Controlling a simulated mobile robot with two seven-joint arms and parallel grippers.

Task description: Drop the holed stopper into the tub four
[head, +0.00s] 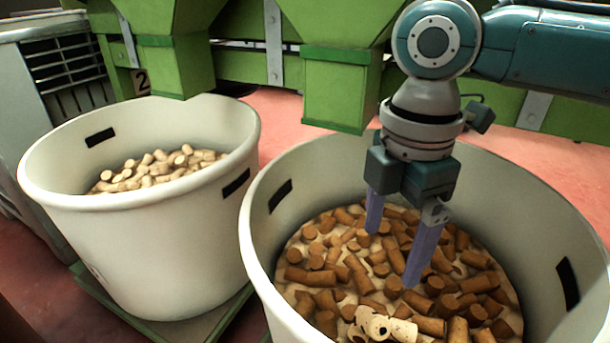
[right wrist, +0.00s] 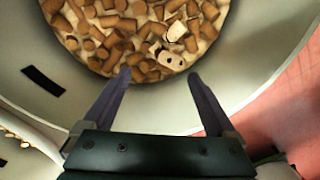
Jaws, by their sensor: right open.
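A pale holed stopper (head: 376,326) lies among brown corks at the near side of the right tub (head: 258,235). Another pale piece (head: 403,330) lies beside it. In the right wrist view a pale stopper with dark holes (right wrist: 170,61) lies just beyond my fingertips, with a second pale one (right wrist: 177,31) farther off. My right gripper (head: 394,258) is open and empty, pointing down inside the right tub; it also shows in the right wrist view (right wrist: 159,74). No number four is readable on either tub. My left gripper is out of view.
A left white tub (head: 150,240) holds pale corks (head: 155,168) and stands on a green base. Green chutes (head: 335,90) hang behind and above the tubs. A number 2 (head: 141,80) marks the green frame. The right tub's high rim surrounds my gripper.

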